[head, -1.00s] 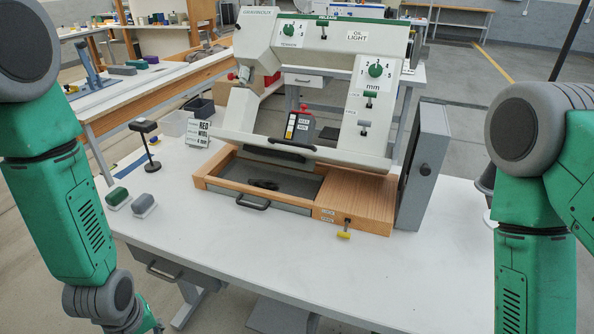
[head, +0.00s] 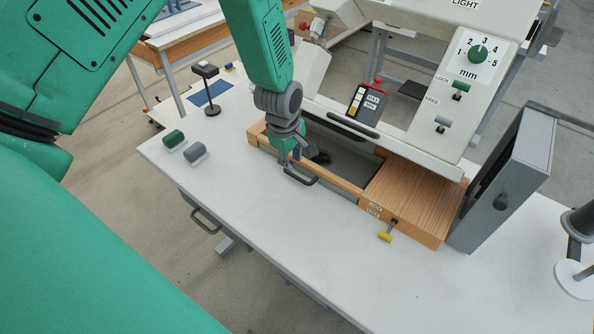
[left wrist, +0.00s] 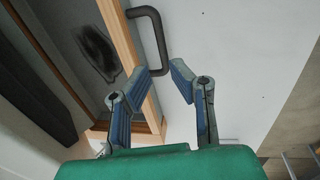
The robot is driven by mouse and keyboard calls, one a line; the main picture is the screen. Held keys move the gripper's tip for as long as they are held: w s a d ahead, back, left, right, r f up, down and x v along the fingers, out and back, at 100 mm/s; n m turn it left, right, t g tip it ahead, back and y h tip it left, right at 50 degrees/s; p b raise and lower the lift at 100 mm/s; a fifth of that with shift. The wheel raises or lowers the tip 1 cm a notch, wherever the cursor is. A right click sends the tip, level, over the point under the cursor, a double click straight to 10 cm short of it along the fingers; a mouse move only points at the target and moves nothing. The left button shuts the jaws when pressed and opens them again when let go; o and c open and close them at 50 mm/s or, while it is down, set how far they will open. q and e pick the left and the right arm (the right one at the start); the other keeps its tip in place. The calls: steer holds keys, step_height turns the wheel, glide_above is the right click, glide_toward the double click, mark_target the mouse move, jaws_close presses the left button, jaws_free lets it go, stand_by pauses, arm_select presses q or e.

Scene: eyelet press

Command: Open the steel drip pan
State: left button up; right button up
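The steel drip pan (head: 350,163) is a shallow grey tray set in the wooden base under the press; a dark patch (left wrist: 98,52) shows inside it. Its dark bar handle (head: 303,180) sticks out at the front over the white table. My left gripper (head: 297,154) points down at the pan's front edge, just behind the handle in the head view, and hides part of the pan. In the left wrist view my left gripper (left wrist: 167,70) has its fingers apart, with the handle (left wrist: 153,30) by the tips; I cannot tell if they touch. My right gripper is out of view.
The wooden block (head: 408,198) with a yellow-tipped knob (head: 385,236) sits right of the pan. A grey upright panel (head: 510,180) stands farther right. Green and grey pads (head: 184,145) and a small black stand (head: 208,90) are at the left. The table in front of the handle is clear.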

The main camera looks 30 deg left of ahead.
mark_target(291, 173)
arm_select(q)
steer(key=f, duration=0.2)
steer(key=a+f, duration=0.1)
steer(key=f, duration=0.1)
steer(key=w+f, duration=0.1)
steer(key=f, duration=0.1)
steer(key=shift+a+f, duration=0.15)
steer(key=shift+f, duration=0.2)
steer(key=shift+d+r, duration=0.1)
steer(key=shift+d, duration=0.4)
jaws_close()
